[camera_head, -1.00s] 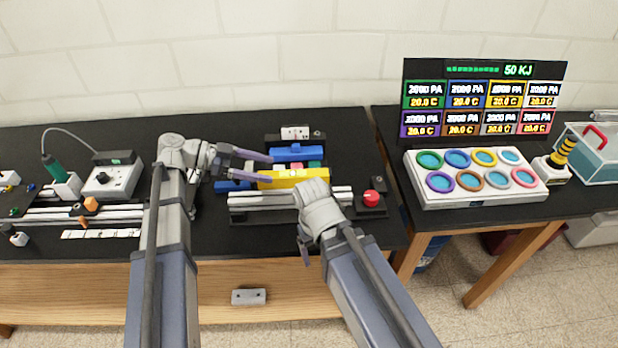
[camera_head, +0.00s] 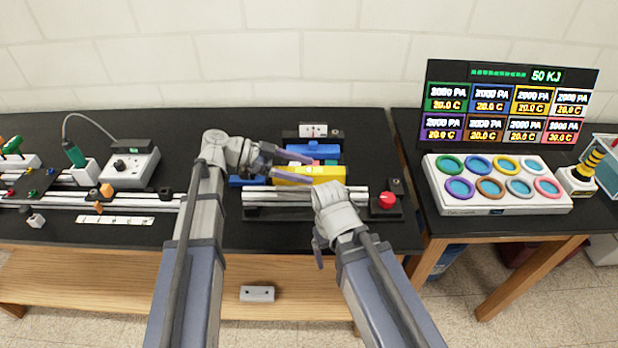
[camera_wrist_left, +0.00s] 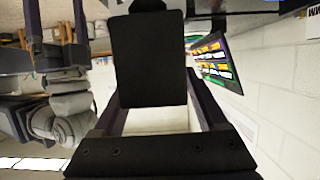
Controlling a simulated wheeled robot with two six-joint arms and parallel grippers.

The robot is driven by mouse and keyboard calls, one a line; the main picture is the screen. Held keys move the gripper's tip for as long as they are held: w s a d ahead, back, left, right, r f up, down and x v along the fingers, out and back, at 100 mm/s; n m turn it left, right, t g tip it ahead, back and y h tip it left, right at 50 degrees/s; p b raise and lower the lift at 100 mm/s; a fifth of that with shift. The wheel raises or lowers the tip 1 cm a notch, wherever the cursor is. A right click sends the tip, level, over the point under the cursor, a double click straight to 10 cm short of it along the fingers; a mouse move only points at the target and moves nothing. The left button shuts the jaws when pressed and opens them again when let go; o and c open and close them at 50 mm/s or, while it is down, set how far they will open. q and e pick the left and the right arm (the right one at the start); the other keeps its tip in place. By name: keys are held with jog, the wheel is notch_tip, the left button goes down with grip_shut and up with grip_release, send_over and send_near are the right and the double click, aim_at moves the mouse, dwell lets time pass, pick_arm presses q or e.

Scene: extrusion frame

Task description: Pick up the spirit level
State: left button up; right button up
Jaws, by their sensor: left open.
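The yellow spirit level (camera_head: 318,171) lies across the work area in front of a blue block, in the middle of the black table. My left gripper (camera_head: 306,168) reaches in from the left with its two fingers apart, over or near the level in the picture. It appears empty, and its height above the level is hard to judge. In the left wrist view its fingers are spread around a dark panel that I cannot identify; the level is not recognisable there. My right gripper (camera_head: 319,250) points down at the table's front edge, partly hidden by its wrist.
An aluminium rail (camera_head: 270,196) lies in front of the level, and a red knob (camera_head: 387,200) is at its right. A white panel with coloured rings (camera_head: 497,184) sits on the right table. A white box (camera_head: 131,166) and long rails occupy the left side.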

pick_arm(q)
jog(key=shift+x, duration=1)
grip_shut()
